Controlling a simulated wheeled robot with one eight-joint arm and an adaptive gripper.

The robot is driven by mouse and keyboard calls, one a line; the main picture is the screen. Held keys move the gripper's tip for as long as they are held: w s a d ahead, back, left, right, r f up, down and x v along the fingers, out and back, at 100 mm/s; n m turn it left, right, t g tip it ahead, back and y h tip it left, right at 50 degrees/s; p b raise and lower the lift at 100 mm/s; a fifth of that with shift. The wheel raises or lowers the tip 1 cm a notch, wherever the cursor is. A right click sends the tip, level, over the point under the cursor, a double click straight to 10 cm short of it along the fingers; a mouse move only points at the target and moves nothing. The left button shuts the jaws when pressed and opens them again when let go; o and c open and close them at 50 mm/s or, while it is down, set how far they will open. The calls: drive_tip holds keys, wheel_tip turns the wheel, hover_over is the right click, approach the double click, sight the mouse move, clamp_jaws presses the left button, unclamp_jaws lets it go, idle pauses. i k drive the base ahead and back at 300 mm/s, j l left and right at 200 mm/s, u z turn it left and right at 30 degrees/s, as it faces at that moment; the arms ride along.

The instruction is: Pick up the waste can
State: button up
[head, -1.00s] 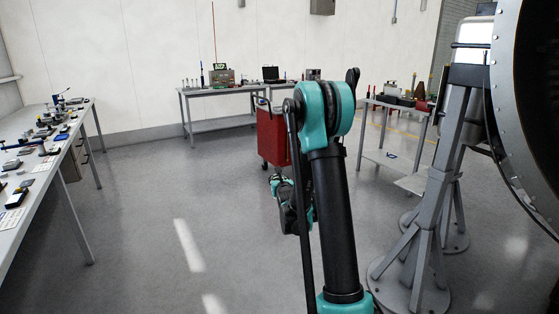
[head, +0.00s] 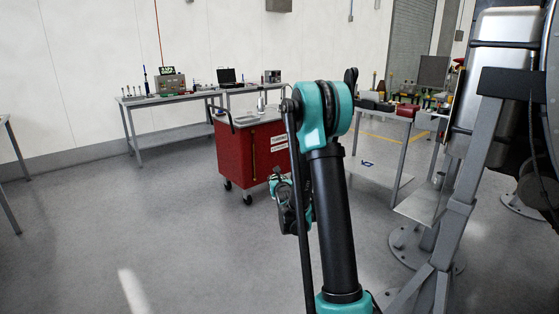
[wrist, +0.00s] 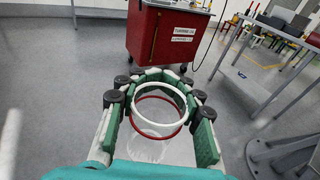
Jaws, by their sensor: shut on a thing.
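The waste can (wrist: 148,148) shows in the wrist view as a clear, see-through cylinder with a white rim and a red ring inside or around it. My gripper (wrist: 158,76) has its green and grey fingers curved around the can near its rim and is shut on it. The can's lower part is hard to make out against the grey floor. In the head view my arm hides much of the gripper, and the can cannot be made out there.
A red wheeled cart (head: 235,155) with white labels stands ahead; it also shows in the wrist view (wrist: 142,35). Benches with equipment line the back wall (head: 60,70). A table and grey engine stand legs (head: 455,215) are at the right. The floor at left is open.

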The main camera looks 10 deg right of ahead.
sight(439, 177)
drive_tip(key=i+j+z, duration=0.1)
drive_tip(key=i+z, duration=0.3)
drive_tip(key=i+j+z, duration=0.15)
drive_tip(key=z, duration=0.3)
drive_tip(key=i+j+z, duration=0.6)
drive_tip(key=i+j, duration=0.05)
drive_tip(key=j, duration=0.1)
